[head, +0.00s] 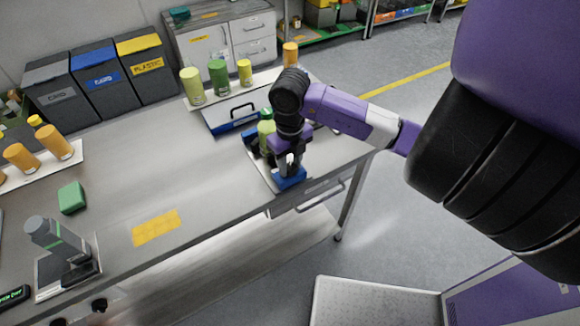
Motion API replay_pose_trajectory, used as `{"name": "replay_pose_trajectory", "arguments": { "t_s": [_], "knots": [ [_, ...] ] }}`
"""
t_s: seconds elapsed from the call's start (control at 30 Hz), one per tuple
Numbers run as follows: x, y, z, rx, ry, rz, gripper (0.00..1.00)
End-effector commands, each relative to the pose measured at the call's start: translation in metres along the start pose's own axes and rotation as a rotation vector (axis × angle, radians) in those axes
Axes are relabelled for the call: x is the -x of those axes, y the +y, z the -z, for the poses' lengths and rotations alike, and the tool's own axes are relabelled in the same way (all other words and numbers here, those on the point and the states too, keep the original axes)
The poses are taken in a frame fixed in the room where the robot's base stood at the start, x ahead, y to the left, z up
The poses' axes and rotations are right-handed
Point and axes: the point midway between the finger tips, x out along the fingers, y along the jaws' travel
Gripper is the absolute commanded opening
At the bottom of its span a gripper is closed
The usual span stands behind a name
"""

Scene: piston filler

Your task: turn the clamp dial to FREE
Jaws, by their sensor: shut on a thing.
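My gripper (290,160) points down at the right end of the workbench, near its front edge. Its fingers are shut on a small blue part (291,178) low over a pale plate. I cannot tell from this view whether this part is the clamp dial. No FREE mark or dial pointer can be read here. A yellow-green cylinder (266,131) and a green top stand just behind and left of my gripper, partly hidden by it.
A blue-fronted tray with a black handle (236,116) lies behind. Green, yellow and orange containers line the back edge. A grey device (55,240) stands at the front left, near a green block (72,197). The bench (180,170) is clear in the middle.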

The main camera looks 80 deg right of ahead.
Motion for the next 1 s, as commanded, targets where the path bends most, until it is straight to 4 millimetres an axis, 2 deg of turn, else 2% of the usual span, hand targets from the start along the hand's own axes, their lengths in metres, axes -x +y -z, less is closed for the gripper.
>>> {"name": "replay_pose_trajectory", "arguments": {
  "t_s": [0.23,1.0],
  "knots": [
    [-0.0077,-0.0018,-0.0008,0.202,-0.002,0.008,0.00],
    [-0.0085,0.0004,-0.0001,0.933,-0.002,0.006,0.00]
  ]
}}
